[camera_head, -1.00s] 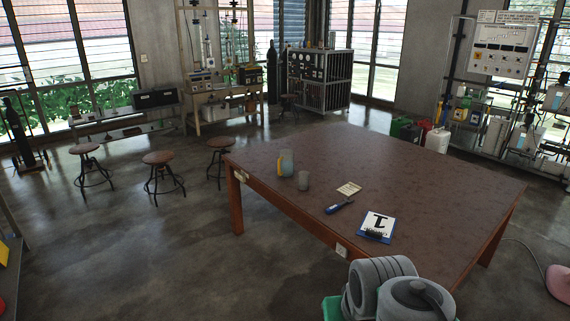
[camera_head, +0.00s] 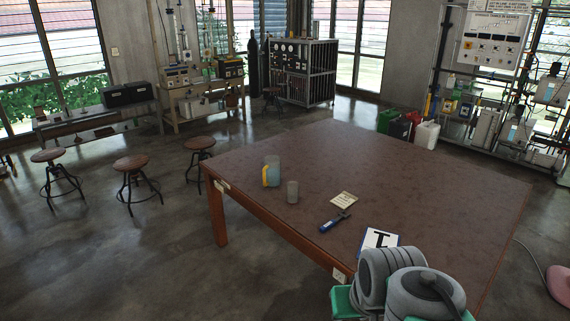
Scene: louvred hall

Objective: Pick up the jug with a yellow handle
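The jug (camera_head: 273,170) is a bluish-grey vessel with a yellow handle on its left side. It stands upright on the brown table (camera_head: 400,190), near the table's left end. A smaller grey cup (camera_head: 292,192) stands just to its right and nearer to me. My folded grey arm shows at the bottom right, over the table's near edge and apart from the jug. I cannot make out my gripper's fingers in this view.
A small card (camera_head: 343,199), a blue-handled tool (camera_head: 335,221) and a clipboard (camera_head: 379,241) lie on the table, the clipboard partly behind my arm. Several stools (camera_head: 131,164) stand to the left.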

